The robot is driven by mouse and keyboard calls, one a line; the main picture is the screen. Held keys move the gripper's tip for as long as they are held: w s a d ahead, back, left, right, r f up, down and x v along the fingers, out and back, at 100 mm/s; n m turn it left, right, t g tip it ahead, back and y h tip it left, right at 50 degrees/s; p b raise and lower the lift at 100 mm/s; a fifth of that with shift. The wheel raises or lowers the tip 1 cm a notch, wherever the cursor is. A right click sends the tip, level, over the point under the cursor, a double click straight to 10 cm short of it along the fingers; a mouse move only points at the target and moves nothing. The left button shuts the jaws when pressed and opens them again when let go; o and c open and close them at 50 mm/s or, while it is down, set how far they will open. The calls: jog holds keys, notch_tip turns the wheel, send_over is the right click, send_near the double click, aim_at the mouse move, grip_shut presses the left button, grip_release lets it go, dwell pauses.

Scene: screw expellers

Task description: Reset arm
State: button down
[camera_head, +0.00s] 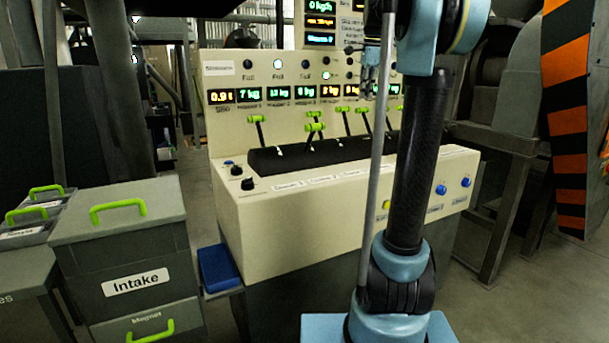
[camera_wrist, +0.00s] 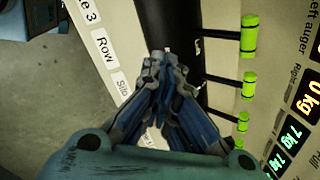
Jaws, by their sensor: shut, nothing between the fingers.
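My gripper (camera_wrist: 160,68) shows in the wrist view with its blue-grey fingers together and nothing between them. It hangs over the cream control console, in front of the dark lever slot. In the head view my arm rises in front of the right part of the control console (camera_head: 290,215). The gripper is small and partly hidden there by my own arm and a grey rod, close to the console's upright panel. Green-handled levers (camera_head: 315,127) stand in the dark slot. In the wrist view several green lever handles (camera_wrist: 249,36) lie to the right of the gripper, apart from it.
A grey Intake cabinet (camera_head: 130,230) with green handles stands at the left, beside a blue bin (camera_head: 218,268). A dark metal frame (camera_head: 505,170) and a black-and-orange striped post (camera_head: 567,120) stand at the right. Some floor (camera_head: 520,290) is bare at the lower right.

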jog(key=s+a+f+n, duration=0.2)
jog(key=s+f+n, duration=1.6)
jog(key=s+f, duration=1.9)
notch_tip(320, 180, down, 2)
jog(key=shift+a+f+h, duration=0.2)
jog(key=shift+a+h, duration=0.1)
jog(key=shift+a, duration=0.05)
